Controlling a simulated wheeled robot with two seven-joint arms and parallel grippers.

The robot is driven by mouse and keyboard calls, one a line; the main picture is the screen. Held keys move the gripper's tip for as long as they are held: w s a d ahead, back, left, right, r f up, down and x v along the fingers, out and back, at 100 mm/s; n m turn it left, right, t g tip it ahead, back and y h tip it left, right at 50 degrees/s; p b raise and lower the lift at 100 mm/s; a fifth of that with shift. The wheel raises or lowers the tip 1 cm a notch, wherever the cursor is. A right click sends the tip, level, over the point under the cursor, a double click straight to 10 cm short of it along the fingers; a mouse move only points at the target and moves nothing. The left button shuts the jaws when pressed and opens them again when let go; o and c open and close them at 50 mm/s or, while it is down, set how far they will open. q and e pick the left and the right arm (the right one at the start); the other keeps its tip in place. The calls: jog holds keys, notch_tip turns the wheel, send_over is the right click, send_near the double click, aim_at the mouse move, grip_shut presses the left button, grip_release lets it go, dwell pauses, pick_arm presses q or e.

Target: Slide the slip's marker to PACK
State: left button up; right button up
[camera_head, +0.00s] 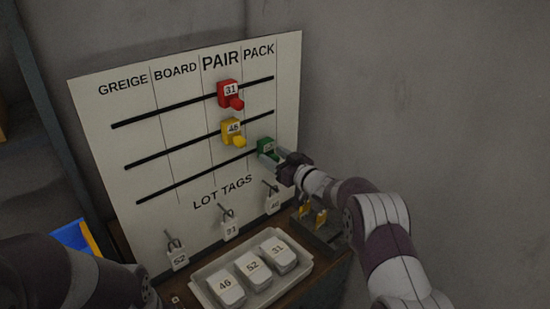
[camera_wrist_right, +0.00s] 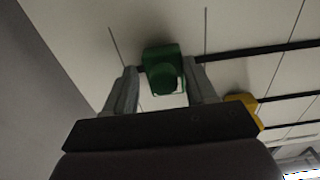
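A white board (camera_head: 90,100) has columns GREIGE, BOARD, PAIR and PACK and three black rails. The green marker (camera_head: 266,146) is on the lowest rail, right of the PAIR/PACK divider, in the PACK column; its label is partly hidden. The yellow marker 46 (camera_head: 232,128) and the red marker 31 (camera_head: 229,92) are in the PAIR column on the middle and top rails. My right gripper (camera_head: 280,160) is at the green marker. In the right wrist view, its fingers stand on either side of the green marker (camera_wrist_right: 163,68), with a visible gap on the left. My left gripper is not clearly visible.
Below LOT TAGS, several tags hang on hooks, including 52 (camera_head: 179,259) and 31 (camera_head: 230,231). A white tray (camera_head: 205,288) with packs 46, 52 and 31 sits in front of the board. A dark holder with yellow pieces (camera_head: 320,214) is under my right arm. Grey wall is at the right.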

jog(key=b+v, duration=0.2)
jog(key=v, duration=1)
jog(key=shift+s+d+b, duration=0.15)
jog(key=shift+s+b, duration=0.15)
